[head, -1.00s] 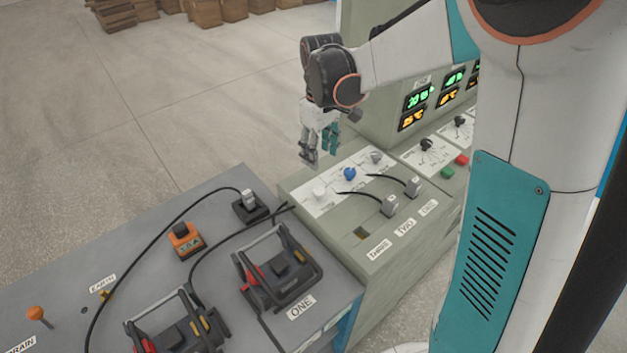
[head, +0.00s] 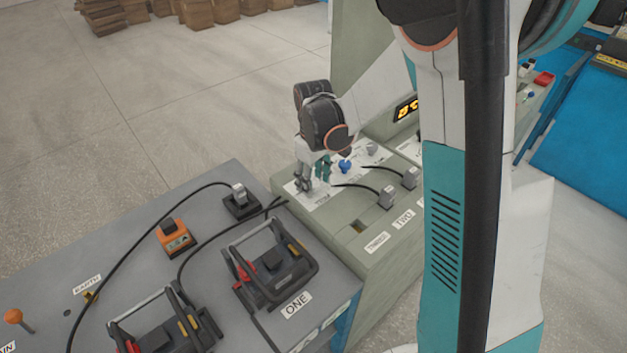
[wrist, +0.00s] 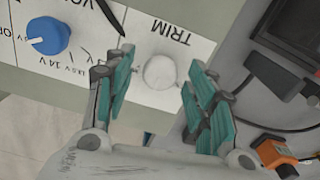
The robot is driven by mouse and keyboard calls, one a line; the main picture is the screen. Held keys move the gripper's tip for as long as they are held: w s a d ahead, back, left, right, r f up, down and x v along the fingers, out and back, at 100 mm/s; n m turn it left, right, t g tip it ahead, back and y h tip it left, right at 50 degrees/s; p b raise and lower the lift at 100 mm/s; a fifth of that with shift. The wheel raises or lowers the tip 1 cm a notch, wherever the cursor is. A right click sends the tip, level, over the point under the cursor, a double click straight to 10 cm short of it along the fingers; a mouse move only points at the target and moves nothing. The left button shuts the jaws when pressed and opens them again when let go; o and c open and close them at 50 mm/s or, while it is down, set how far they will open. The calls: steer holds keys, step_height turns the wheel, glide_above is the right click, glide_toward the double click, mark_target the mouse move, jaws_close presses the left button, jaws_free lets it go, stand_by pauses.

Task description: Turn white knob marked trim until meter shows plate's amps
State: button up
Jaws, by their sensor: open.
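The white knob (wrist: 160,72) sits on a white panel beside the word TRIM in the wrist view. My gripper (wrist: 160,80) is open, with one teal-padded finger on each side of the knob and a gap to both. In the head view my gripper (head: 314,176) is low over the panel's left end and hides most of the knob. An amber meter display (head: 406,108) shows in part beside my arm; its digits are too small to read surely, and the other displays are hidden. I cannot make out a plate with an amps figure.
A blue knob (head: 345,166) stands right of my gripper, with a grey knob (head: 370,149) beyond. Two grey plugs with black cables, one plug (head: 386,197) nearer, are on the cabinet. A battery (head: 270,265) marked ONE and an orange block (head: 175,238) sit on the grey bench.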

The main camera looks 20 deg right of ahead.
mark_target(314, 182)
steer(key=c, duration=1.1)
steer(key=shift+m, duration=2)
steer(key=o, duration=1.1)
steer(key=shift+r, duration=0.1)
step_height(314, 182, up, 12)
